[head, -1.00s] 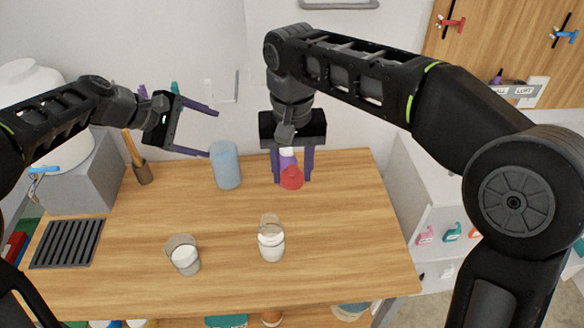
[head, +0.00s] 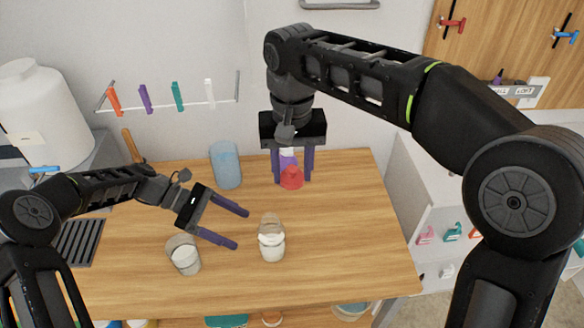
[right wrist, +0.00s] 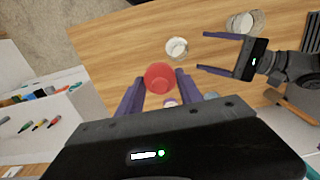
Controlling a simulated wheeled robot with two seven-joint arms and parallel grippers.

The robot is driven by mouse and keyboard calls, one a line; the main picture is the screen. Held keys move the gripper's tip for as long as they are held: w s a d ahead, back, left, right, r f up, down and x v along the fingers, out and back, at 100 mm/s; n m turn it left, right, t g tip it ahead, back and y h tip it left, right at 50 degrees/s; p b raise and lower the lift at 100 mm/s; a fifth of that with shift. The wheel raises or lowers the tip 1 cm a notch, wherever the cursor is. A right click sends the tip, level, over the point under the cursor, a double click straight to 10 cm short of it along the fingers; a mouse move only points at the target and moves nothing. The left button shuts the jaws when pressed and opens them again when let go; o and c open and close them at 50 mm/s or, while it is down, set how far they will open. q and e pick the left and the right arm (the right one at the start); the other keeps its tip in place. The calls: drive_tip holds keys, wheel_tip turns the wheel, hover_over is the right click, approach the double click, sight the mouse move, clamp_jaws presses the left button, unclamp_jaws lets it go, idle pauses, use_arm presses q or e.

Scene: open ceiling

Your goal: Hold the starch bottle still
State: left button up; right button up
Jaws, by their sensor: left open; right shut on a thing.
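A bottle-like thing with a red lower part, purple band and white top (head: 291,178) stands at the table's back. No label on it is readable. My right gripper (head: 292,181) points down and is shut on it, one finger on each side. In the right wrist view its red part (right wrist: 160,78) shows between the fingers. My left gripper (head: 241,229) is open and empty, its fingers pointing at a clear jar with white contents (head: 271,240), apart from it. The jar also shows in the right wrist view (right wrist: 176,47).
A clear glass with white contents (head: 183,255) stands left of the jar, close to my left gripper. A tall pale-blue container (head: 226,165) stands at the back. A dark slatted rack (head: 78,242) lies at the left. The wooden table (head: 345,225) is clear on the right.

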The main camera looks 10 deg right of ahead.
sight(268, 243)
use_arm(q)
drive_tip(key=shift+d, duration=0.1)
drive_tip(key=shift+x, duration=4.95)
drive_tip(key=c, duration=0.8)
drive_tip(key=shift+c, duration=0.2)
use_arm(e)
drive_tip(key=shift+n, duration=0.3)
drive_tip(key=a+f, duration=0.1)
drive_tip(key=f, duration=0.1)
drive_tip(key=a+f, duration=0.4)
drive_tip(key=f, duration=0.1)
